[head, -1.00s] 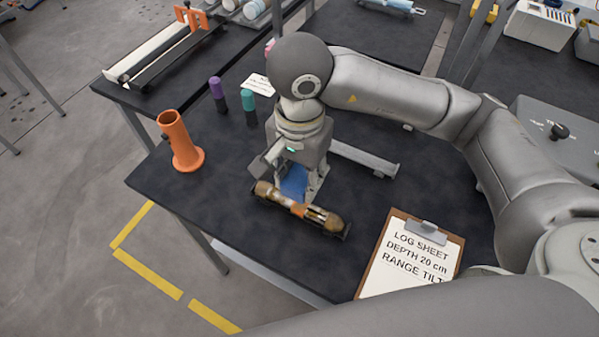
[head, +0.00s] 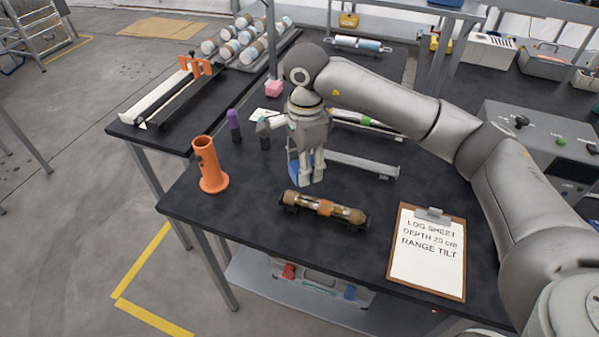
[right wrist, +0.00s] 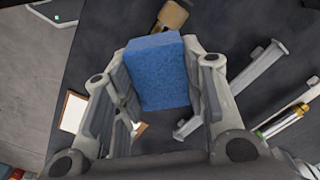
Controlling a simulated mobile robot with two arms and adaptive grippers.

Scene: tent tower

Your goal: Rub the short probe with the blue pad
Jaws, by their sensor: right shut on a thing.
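The short probe (head: 325,208) is a brown, worn-looking tube with an orange band, lying on low dark supports near the front of the black table. One brown end shows at the top of the right wrist view (right wrist: 172,15). My right gripper (head: 308,178) is shut on the blue pad (head: 294,172) and holds it behind the probe, apart from it in the head view. In the right wrist view the blue pad (right wrist: 158,75) sits between the fingers. The pad's height above the table is hard to tell. My left gripper is not in view.
An orange tube stand (head: 208,168) is at the left and a clipboard (head: 428,250) at the right front. Purple-capped (head: 233,122) and other small bottles stand behind. A grey rail (head: 360,164) lies right of the gripper, with another probe (head: 365,120) behind it.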

